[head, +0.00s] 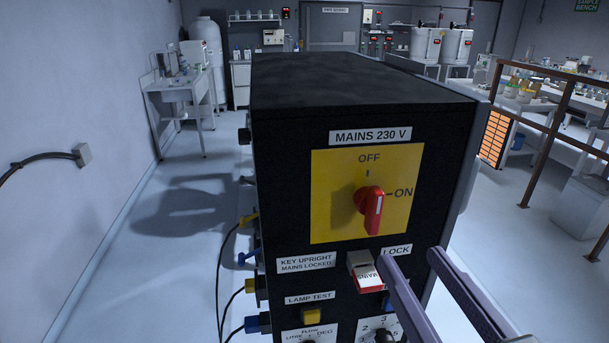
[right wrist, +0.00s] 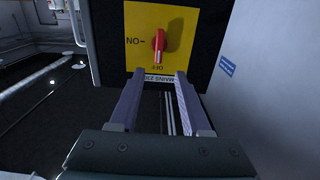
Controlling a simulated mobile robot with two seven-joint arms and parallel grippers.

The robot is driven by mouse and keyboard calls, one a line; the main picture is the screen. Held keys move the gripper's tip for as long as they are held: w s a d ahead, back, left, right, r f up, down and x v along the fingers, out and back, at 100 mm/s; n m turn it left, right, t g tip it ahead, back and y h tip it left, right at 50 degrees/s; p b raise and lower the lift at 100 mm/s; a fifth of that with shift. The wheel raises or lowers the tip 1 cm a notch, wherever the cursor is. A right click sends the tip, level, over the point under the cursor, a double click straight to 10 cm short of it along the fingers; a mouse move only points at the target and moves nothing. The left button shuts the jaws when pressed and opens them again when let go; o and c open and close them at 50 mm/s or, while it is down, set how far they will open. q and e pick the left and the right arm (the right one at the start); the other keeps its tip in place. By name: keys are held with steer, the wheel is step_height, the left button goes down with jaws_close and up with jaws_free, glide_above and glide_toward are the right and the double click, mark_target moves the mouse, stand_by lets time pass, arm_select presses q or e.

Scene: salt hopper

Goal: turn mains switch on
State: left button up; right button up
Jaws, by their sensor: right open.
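The mains switch (head: 370,209) is a red rotary knob on a yellow plate (head: 335,170), under the label MAINS 230 V. Its handle stands about vertical, in line with the OFF mark, not with the ON mark at its right. It also shows, upside down, in the right wrist view (right wrist: 159,46). My right gripper (head: 411,259) is open and empty, below and to the right of the knob in the head view. In the right wrist view its fingers (right wrist: 157,76) point toward the plate, apart from the knob. My left gripper is out of view.
Below the plate, a white and red tag (head: 366,278) marked MAINS hangs at the LOCK label (head: 397,251), close to one fingertip. A yellow lamp test button (head: 311,316) sits lower. Cables leave the black cabinet's left side. A brown railing (head: 548,140) stands at the right.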

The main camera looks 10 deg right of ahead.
mark_target(379, 205)
steer(key=w+p, duration=0.1)
steer(key=w, duration=0.7)
steer(key=shift+w+r+p, duration=0.1)
steer(key=shift+w+p, duration=0.25)
steer(key=shift+w, duration=0.55)
steer(key=shift+a, duration=0.1)
steer(key=shift+c, duration=1.2)
jaws_close()
